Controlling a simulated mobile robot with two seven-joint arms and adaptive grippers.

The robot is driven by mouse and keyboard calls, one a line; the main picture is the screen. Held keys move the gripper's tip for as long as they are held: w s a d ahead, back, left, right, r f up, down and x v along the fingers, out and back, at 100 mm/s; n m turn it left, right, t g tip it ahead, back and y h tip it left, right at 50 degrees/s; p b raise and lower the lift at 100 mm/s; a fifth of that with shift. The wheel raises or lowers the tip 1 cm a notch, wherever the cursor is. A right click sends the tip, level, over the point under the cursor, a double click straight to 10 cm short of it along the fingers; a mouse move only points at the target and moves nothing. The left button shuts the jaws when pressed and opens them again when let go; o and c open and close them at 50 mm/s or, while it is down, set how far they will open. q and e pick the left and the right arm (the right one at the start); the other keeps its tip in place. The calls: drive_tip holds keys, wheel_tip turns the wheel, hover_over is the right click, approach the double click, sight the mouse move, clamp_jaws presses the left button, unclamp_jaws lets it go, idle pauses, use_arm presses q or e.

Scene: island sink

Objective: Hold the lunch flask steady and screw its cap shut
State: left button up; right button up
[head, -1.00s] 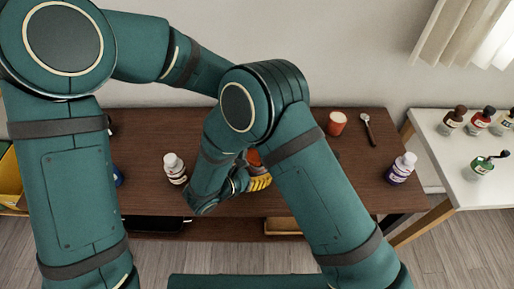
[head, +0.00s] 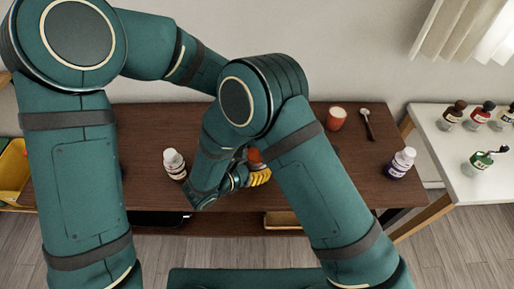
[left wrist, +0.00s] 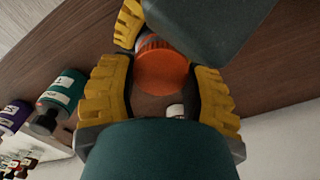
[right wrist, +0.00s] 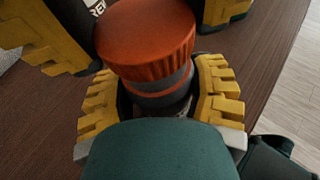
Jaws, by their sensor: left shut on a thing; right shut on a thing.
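The lunch flask has a grey body (right wrist: 165,90) and a ribbed orange cap (right wrist: 145,40), which sits on top of it in the right wrist view. The cap also shows between my left fingers in the left wrist view (left wrist: 162,72). My left gripper (left wrist: 160,85) is shut on the cap. My right gripper (right wrist: 160,95) is shut around the flask body below it. In the head view a bit of orange (head: 254,156) shows beside my right gripper's yellow fingers (head: 259,177). My left gripper is hidden there behind my arms. The thread between cap and body cannot be made out.
A white side table (head: 450,160) with several small bottles is at right. A yellow bin (head: 14,172) is at left.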

use_arm(q)
drive_tip(key=shift+f, duration=0.5)
idle(0.5)
drive_tip(key=o, duration=0.3)
use_arm(e)
clamp_jaws()
use_arm(q)
drive_tip(key=o, duration=0.4)
drive_tip(key=shift+r, duration=2.25)
